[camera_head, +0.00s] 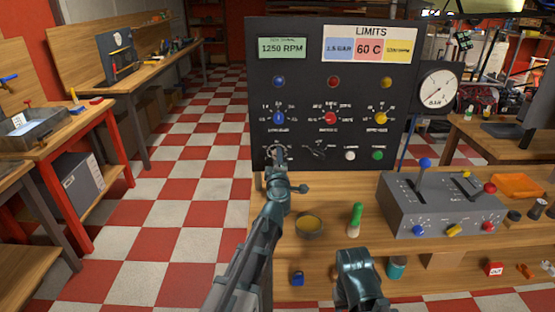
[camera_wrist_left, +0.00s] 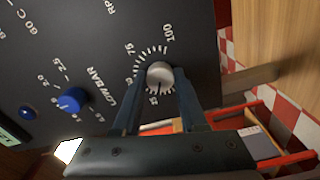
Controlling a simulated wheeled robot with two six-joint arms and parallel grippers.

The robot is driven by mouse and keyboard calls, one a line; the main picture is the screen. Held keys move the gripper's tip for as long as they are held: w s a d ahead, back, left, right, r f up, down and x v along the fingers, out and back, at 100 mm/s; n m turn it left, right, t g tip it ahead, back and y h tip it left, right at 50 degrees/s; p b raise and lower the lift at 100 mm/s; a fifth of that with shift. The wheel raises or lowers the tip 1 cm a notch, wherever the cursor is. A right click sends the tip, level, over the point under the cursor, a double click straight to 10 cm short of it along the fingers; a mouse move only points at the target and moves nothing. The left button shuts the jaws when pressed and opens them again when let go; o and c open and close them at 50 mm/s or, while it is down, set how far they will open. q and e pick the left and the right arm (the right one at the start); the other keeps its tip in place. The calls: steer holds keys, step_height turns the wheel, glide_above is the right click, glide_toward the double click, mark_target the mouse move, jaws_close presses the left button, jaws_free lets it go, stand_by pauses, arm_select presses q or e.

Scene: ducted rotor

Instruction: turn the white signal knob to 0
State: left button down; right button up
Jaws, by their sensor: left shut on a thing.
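The white signal knob (camera_wrist_left: 160,74) sits on the dark panel in the left wrist view, inside a dial ring marked with 25, 75 and 100. The 0 mark cannot be made out. My left gripper (camera_wrist_left: 158,82) has one finger on each side of the knob and is shut on it. A dark mark on the knob seems to point near 25, but it is small. In the head view my left gripper (camera_head: 278,155) reaches the lower left of the panel (camera_head: 262,95) and mostly hides the knob. A right arm part shows at the bottom, without clear fingertips.
The panel also bears blue (camera_head: 278,118), red (camera_head: 330,118) and yellow (camera_head: 381,117) knobs above. A grey control box (camera_head: 425,212) with levers stands at right. A round tin (camera_head: 309,225) and a green-topped peg (camera_head: 355,218) stand on the bench near my left arm.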

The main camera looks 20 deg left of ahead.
arm_select(q)
steer(key=n, duration=1)
steer(key=shift+s, duration=0.1)
steer(key=shift+n, duration=0.5)
steer(key=shift+c, duration=2.2)
jaws_free()
steer(key=shift+s, duration=0.1)
